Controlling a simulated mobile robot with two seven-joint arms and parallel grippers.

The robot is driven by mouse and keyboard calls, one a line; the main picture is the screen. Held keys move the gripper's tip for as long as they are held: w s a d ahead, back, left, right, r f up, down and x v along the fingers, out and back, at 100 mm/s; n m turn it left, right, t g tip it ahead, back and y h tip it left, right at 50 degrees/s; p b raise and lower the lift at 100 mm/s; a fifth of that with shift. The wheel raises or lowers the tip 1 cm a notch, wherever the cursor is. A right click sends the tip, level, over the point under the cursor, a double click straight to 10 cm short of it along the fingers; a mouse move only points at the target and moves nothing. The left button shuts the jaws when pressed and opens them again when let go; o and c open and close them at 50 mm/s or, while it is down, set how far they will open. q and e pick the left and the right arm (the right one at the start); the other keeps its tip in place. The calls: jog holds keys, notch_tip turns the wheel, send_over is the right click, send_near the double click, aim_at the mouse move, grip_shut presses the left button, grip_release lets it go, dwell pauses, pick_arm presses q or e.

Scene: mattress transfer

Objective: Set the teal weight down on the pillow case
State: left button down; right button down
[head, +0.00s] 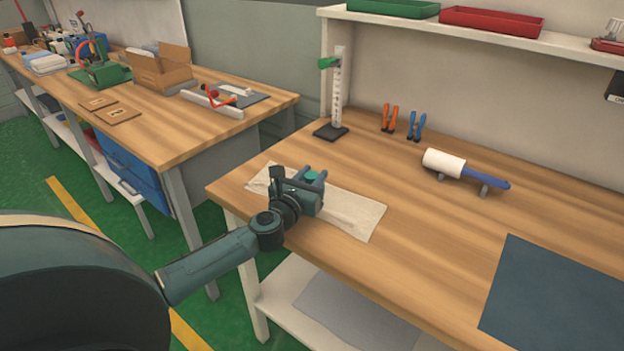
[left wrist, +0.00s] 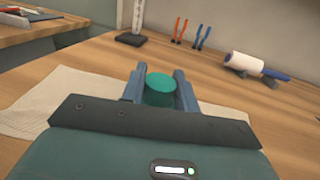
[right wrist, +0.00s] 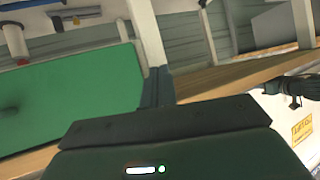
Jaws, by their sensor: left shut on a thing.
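The teal weight (head: 312,175) is a small round piece, held between the fingers of my left gripper (head: 310,180). In the left wrist view its flat round top (left wrist: 160,90) shows between the two blue-grey fingers (left wrist: 158,88). The pillow case (head: 355,214) is a flat cream cloth on the near left of the workbench. My left gripper is over its middle; the cloth also shows in the left wrist view (left wrist: 35,105). The weight's underside is hidden, so I cannot tell whether it touches the cloth. My right gripper (right wrist: 158,88) has its fingers together, with nothing visible between them.
Behind the cloth stands a post on a dark base (head: 331,132). A dark mat (head: 555,300) covers the near right. Bare wood lies between cloth and mat.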

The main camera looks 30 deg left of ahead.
pick_arm(q)
jog(key=shift+r, duration=0.15)
jog(key=shift+f+b, duration=0.35)
jog(key=shift+f, duration=0.3)
jog(key=c, duration=1.1)
grip_release()
jog(key=shift+o, duration=0.2)
jog(key=shift+r, duration=0.25)
jog(key=shift+r+p, duration=0.5)
jog(key=shift+r, duration=0.05)
jog(key=s, duration=0.3)
jog(key=s+d, duration=0.1)
jog(key=s, duration=0.7)
jog(key=shift+s+d+f, duration=0.1)
jog(key=shift+d+f, duration=0.05)
jog(key=shift+f, duration=0.15)
jog(key=shift+s+r, duration=0.1)
jog(key=shift+s, duration=0.3)
